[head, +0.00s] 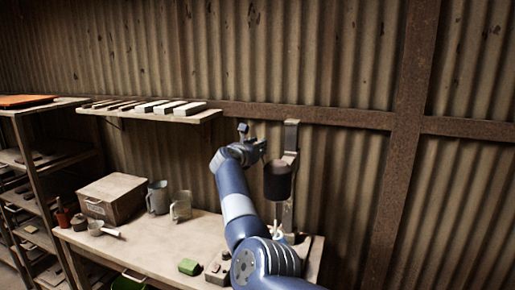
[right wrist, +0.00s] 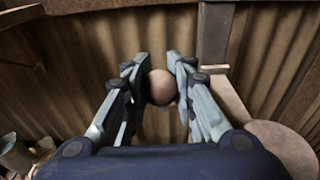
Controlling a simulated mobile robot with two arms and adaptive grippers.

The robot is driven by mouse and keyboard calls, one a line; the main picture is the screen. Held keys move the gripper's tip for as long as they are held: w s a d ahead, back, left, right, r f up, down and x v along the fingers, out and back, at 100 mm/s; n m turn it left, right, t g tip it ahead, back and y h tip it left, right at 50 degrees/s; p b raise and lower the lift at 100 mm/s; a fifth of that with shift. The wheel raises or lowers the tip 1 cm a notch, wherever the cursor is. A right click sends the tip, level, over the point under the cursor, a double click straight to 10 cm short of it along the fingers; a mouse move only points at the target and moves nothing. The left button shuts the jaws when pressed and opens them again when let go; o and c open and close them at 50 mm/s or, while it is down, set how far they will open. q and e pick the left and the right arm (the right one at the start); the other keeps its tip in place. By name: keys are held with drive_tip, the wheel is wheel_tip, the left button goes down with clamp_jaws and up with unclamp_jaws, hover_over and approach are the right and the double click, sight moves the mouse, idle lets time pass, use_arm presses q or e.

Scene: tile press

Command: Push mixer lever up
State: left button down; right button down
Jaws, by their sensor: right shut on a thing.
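The mixer stands at the right end of the workbench in the head view, with an upright metal post (head: 291,150) and a dark cylinder (head: 278,182) in front of it. My right gripper (head: 264,148) is beside the upper part of the post, left of it and above the cylinder. In the right wrist view the two fingers of my right gripper (right wrist: 159,60) are shut on the round brown knob of the mixer lever (right wrist: 161,88). The rest of the lever is hidden. My left gripper is in neither view.
A wall shelf (head: 205,117) with several tiles is to the left. A corrugated wall (head: 330,60) stands close behind the mixer.

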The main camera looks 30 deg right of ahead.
drive_tip(key=shift+r, duration=0.4)
drive_tip(key=c, duration=1.6)
unclamp_jaws()
drive_tip(key=shift+o, duration=0.2)
drive_tip(key=shift+a, duration=0.1)
drive_tip(key=shift+s+f, duration=0.1)
drive_tip(key=shift+a+f, duration=0.1)
drive_tip(key=shift+s+a, duration=0.2)
drive_tip(key=shift+a, duration=0.15)
drive_tip(key=v, duration=0.6)
drive_tip(key=shift+s+a, duration=0.15)
drive_tip(key=shift+s, duration=0.2)
